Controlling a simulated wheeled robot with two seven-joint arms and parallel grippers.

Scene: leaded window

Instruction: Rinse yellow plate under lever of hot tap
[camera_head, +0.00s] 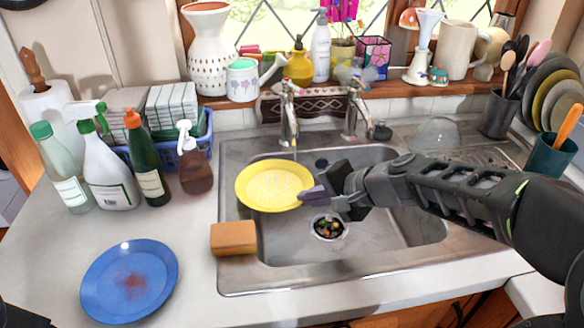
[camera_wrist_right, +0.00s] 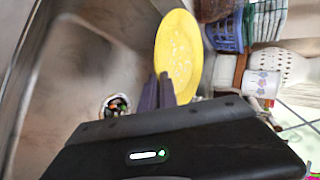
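The yellow plate (camera_head: 273,185) is held tilted over the left part of the metal sink. Pale speckles show on its face. My right gripper (camera_head: 313,196) is shut on the plate's right edge. In the right wrist view the fingers (camera_wrist_right: 166,92) meet the rim of the yellow plate (camera_wrist_right: 178,55). The left tap (camera_head: 289,112) stands behind the plate, its spout just above the plate's far edge. A second tap (camera_head: 354,112) stands to its right. I cannot tell which tap is hot. My left gripper is not in view.
The sink (camera_head: 405,232) has a drain with scraps (camera_head: 328,228). A sponge (camera_head: 233,238) sits on its left rim. A stained blue plate (camera_head: 130,275) lies on the left counter. Bottles (camera_head: 108,180) stand behind it. A utensil cup (camera_head: 548,155) and plate rack (camera_head: 555,90) are at right.

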